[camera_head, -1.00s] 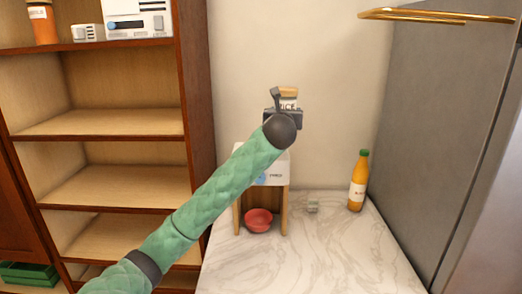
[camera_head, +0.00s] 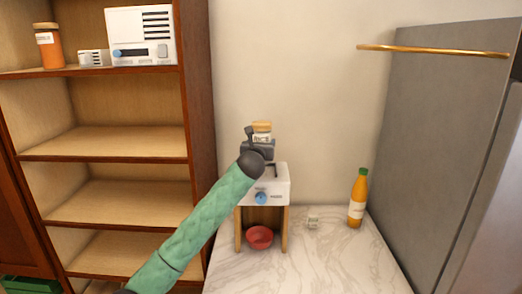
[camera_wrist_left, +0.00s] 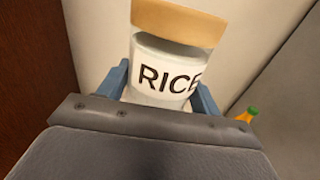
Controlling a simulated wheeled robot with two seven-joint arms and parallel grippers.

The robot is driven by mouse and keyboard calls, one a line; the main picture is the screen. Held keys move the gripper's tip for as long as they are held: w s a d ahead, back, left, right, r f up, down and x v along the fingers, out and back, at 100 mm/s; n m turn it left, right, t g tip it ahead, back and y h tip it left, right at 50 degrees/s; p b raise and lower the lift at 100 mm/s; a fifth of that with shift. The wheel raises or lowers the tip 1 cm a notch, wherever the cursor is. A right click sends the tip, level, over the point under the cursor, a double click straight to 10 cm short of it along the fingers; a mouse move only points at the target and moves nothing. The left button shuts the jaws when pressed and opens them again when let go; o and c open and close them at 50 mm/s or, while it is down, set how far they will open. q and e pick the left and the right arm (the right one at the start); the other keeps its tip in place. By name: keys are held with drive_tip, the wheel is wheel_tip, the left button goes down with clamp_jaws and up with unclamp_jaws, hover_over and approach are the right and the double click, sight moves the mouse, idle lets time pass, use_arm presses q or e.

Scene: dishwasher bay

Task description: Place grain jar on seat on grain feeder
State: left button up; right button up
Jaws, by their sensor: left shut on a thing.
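My left gripper (camera_head: 259,143) is shut on the grain jar (camera_head: 262,128), a clear jar with a tan lid. In the left wrist view the jar (camera_wrist_left: 172,55) shows its white RICE label between the blue fingers. The grain feeder (camera_head: 265,187) is a white box with a blue knob on wooden legs, standing on the counter. In the head view the gripper and jar appear just above the feeder's top. The gripper and arm hide part of that top, and I cannot tell whether the jar touches it. My right gripper is not in view.
A red bowl (camera_head: 260,237) sits under the feeder. A grey fridge (camera_head: 450,150) bounds the right, a wooden shelf (camera_head: 120,145) the left.

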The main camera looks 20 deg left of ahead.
use_arm(q)
drive_tip(key=shift+a, duration=0.1)
wheel_tip(320, 180, down, 3)
drive_tip(key=shift+r+p, duration=0.1)
drive_tip(key=shift+p, duration=1.1)
drive_tip(key=shift+f, duration=0.65)
drive_tip(key=o, duration=1.4)
drive_tip(key=shift+f, duration=0.1)
